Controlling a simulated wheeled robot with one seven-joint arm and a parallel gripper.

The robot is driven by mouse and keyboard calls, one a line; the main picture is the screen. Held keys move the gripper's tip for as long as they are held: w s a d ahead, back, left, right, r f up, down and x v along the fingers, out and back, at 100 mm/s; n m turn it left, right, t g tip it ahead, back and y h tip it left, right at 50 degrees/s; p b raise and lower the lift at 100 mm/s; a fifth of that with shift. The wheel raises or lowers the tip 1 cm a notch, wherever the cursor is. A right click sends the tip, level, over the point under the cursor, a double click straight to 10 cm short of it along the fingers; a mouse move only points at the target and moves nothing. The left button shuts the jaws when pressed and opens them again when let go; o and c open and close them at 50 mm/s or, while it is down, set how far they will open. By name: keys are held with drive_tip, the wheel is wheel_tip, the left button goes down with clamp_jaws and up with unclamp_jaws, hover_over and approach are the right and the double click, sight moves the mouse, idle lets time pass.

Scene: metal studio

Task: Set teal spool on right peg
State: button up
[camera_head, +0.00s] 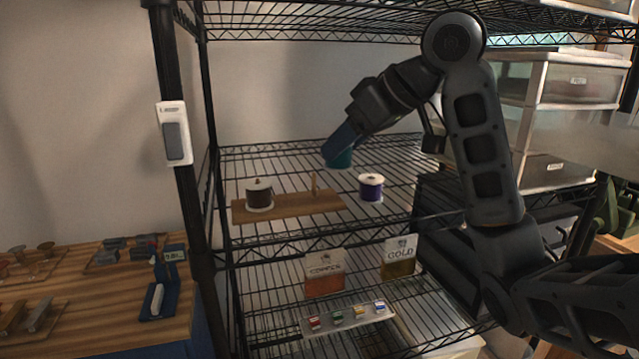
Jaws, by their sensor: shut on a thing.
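The teal spool (340,160) is held in the air over the wire shelf, partly hidden by the fingers. My gripper (337,147) is shut on it from above, slanting down from the upper right. A wooden base (290,205) on the shelf has a bare right peg (314,184). A dark brown spool with white flanges (259,195) sits on the left side of the base, with a peg tip showing at its top. The teal spool appears above and to the right of the bare peg, apart from it; its exact depth is unclear.
A purple spool with white flanges (371,187) stands on the shelf just right of the base. A black shelf post (180,130) is at the left. The lower shelf holds a copper packet (324,280), a gold packet (398,262) and a small tray (348,321).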

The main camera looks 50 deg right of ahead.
drive_tip(key=w, duration=0.6)
drive_tip(key=f+b, duration=0.7)
drive_tip(key=shift+s+a, duration=0.15)
drive_tip(key=shift+s, duration=0.25)
drive_tip(key=shift+f, duration=0.15)
drive_tip(key=o, duration=1.1)
